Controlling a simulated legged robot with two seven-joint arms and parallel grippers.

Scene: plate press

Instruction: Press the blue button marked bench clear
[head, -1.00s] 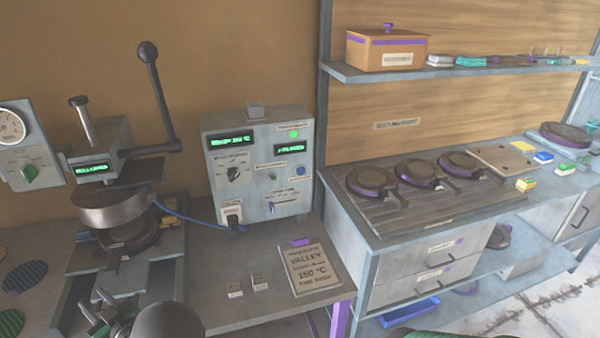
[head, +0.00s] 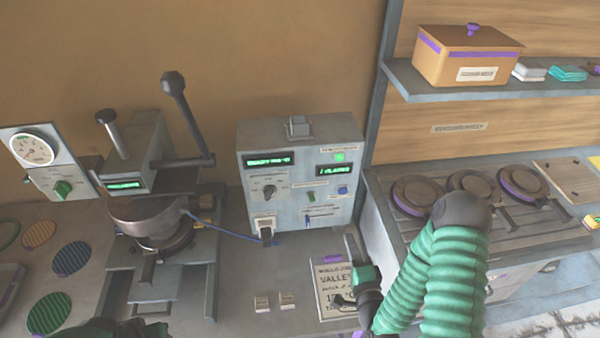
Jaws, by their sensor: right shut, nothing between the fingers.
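The grey control box (head: 288,162) stands on the bench against the wall. A small blue button (head: 342,190) sits at the right of its front panel, below the right green display. Its label is too small to read. My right gripper (head: 352,250) is below and slightly right of the button, in front of the box and over the sign card. It is shut and empty, apart from the button. The button is in plain view. A dark part of my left gripper (head: 125,328) shows at the bottom left edge, mostly cut off, so its jaws cannot be made out.
The box also carries a black knob (head: 269,190), a green button (head: 311,196) and a lever switch (head: 307,221). A press with a long handle (head: 185,115) stands to the left. A sign card (head: 330,275) lies under my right gripper. Round plates (head: 416,192) sit at the right.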

